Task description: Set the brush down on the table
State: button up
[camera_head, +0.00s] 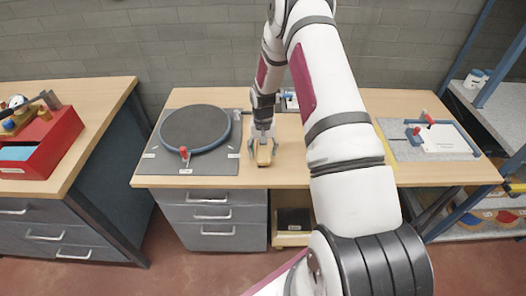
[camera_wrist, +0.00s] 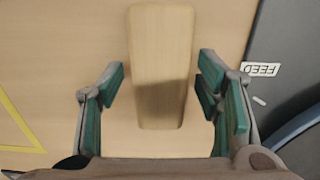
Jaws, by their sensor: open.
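The brush (camera_wrist: 160,65) shows in the wrist view as a long, pale wooden block with rounded corners, lying on the wooden table (camera_wrist: 60,60). In the head view the brush (camera_head: 263,155) is a small light-brown block near the table's front edge. My gripper (camera_wrist: 160,85) is open, with a green-padded finger on each side of the brush and a visible gap to it on both sides. In the head view my gripper (camera_head: 263,147) is right at the brush, above the table (camera_head: 287,165). The brush's underside is hidden.
A grey board with a round dark disc (camera_head: 195,128) and a red-topped clamp lies left of my gripper. A white plate in a frame (camera_head: 440,138) sits at the table's right. A red bin (camera_head: 45,140) stands on the left bench. My arm covers the table's middle.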

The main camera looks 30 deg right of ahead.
notch_tip(320, 180, up, 12)
jog(key=b, duration=0.2)
notch_tip(320, 180, up, 11)
jog(key=n+t, duration=0.1)
send_over(263, 149)
jog(key=s+a, duration=0.2)
jog(key=a, duration=0.3)
jog(key=s+a+r+n+t+h, duration=0.1)
jog(key=s+a+r, duration=0.2)
jog(key=r, duration=0.3)
jog(key=s+a+r+n+t, duration=0.1)
jog(key=s+a+r, duration=0.2)
jog(key=r, duration=0.3)
jog(key=s+a+r+n+t, duration=0.1)
jog(key=s+a+r+n, duration=0.1)
jog(key=s, duration=0.7)
jog(key=s+a+r+n+t+y, duration=0.1)
jog(key=s+a+r, duration=0.4)
jog(key=s, duration=0.4)
jog(key=shift+s+a+n+t, duration=0.3)
jog(key=shift+a+n, duration=0.1)
jog(key=shift+a, duration=0.5)
